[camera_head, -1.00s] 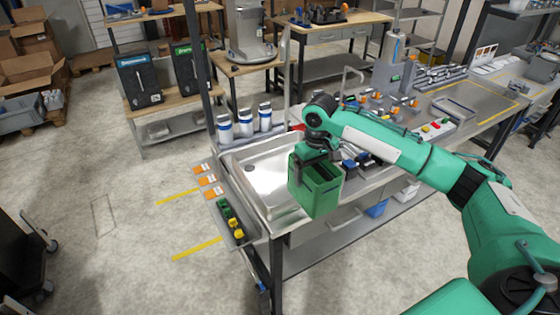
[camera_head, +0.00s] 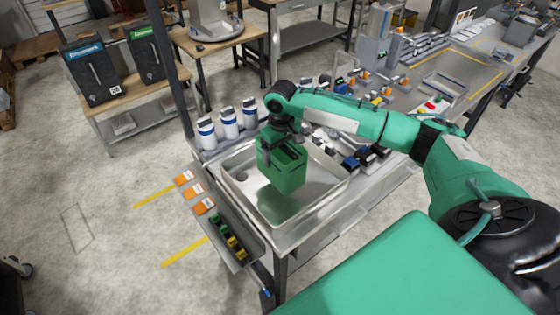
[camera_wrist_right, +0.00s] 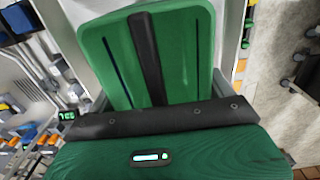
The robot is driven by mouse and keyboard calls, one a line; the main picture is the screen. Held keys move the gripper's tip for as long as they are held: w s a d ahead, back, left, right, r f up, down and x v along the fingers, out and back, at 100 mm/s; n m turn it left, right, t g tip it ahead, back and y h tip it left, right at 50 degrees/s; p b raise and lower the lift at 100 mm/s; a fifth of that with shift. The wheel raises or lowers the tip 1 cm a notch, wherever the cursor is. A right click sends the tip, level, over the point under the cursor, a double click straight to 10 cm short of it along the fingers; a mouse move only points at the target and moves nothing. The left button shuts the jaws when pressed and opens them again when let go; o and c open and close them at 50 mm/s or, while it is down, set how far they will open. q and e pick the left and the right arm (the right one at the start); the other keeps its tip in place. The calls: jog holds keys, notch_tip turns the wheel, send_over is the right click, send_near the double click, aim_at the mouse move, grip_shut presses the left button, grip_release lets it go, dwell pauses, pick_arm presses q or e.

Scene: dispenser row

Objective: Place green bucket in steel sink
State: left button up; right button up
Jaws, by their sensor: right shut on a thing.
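The green bucket (camera_head: 282,172) hangs from my right gripper (camera_head: 279,128) in the head view. My right gripper is shut on it at its top. The bucket is upright and over the steel sink (camera_head: 318,208); whether its underside touches the basin floor I cannot tell. In the right wrist view the green bucket (camera_wrist_right: 190,50) fills the upper middle, with a dark strip down it. The fingertips are hidden in that view. My left gripper is not in view.
White bottles (camera_head: 229,122) stand behind the sink's left corner. A narrow tray (camera_head: 228,236) with green and yellow items lies along the sink's left side. Several dark and blue items (camera_head: 366,158) lie right of the sink. The basin around the bucket looks empty.

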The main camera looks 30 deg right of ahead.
notch_tip(320, 180, down, 4)
jog(key=shift+w+p, duration=0.15)
jog(key=shift+p, duration=0.6)
jog(key=shift+f, duration=0.45)
jog(key=shift+f, duration=0.1)
jog(key=o, duration=1)
jog(key=shift+c, duration=0.2)
notch_tip(320, 180, up, 12)
jog(key=b, duration=0.4)
jog(key=shift+f, duration=0.2)
jog(key=shift+r, duration=0.35)
jog(key=shift+f, duration=0.1)
